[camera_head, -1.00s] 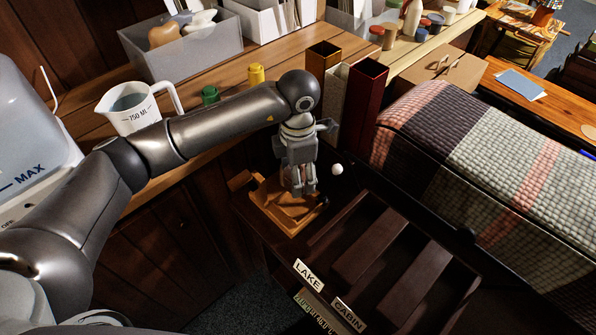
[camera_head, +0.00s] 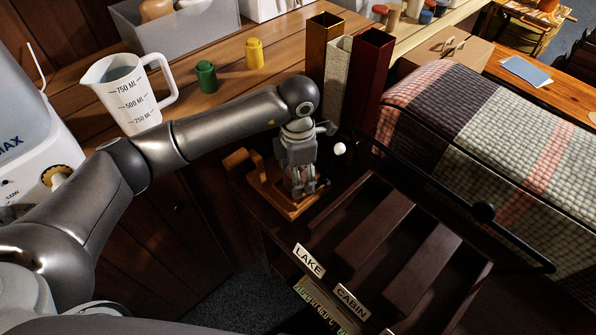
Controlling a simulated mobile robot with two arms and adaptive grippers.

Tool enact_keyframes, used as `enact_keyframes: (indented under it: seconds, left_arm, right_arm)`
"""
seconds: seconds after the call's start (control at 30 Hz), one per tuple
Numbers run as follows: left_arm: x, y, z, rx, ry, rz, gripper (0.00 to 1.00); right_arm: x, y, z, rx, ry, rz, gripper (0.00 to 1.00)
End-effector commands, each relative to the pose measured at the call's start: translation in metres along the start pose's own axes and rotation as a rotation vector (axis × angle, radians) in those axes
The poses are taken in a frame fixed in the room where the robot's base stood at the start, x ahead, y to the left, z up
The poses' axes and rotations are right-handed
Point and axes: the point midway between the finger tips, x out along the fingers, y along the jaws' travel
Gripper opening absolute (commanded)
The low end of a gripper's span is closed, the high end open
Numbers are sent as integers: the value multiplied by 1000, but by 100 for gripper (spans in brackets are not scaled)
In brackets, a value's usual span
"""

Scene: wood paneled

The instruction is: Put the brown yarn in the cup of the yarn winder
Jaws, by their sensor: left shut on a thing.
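The yarn winder (camera_head: 262,186) is a light-brown wooden stand at the near end of the dark wooden frame, in the middle of the view. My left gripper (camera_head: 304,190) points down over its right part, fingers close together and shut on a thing. That thing, apparently the brown yarn, is mostly hidden by the fingers and hard to tell from the brown wood. The winder's cup is hidden behind the gripper, so I cannot tell whether the yarn is inside it. My right gripper is not in view.
A white measuring jug (camera_head: 126,95), a green spool (camera_head: 206,77) and a yellow spool (camera_head: 254,54) stand on the bench behind my left arm. Tall boxes (camera_head: 368,75) rise behind the gripper. Dark slats (camera_head: 375,235) and a woven blanket (camera_head: 500,140) lie to the right.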

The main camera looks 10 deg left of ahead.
Motion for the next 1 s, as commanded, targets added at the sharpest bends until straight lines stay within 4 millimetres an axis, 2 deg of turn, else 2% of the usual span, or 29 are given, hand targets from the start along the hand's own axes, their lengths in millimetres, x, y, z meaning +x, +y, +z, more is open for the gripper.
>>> enact_keyframes:
  seconds: [0.63,0.67,0.7,0.83,1.0]
  left_arm:
    - [6,0,0,0,0,1,36]
    - [6,0,0,0,0,1,61]
    - [5,0,0,0,0,1,66]
    - [5,0,0,0,0,1,83]
    - [5,0,0,0,0,0,85]
  right_arm:
    - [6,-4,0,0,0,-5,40]
    - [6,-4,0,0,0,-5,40]
    - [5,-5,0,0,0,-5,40]
    - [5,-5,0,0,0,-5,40]
    - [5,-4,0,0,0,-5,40]
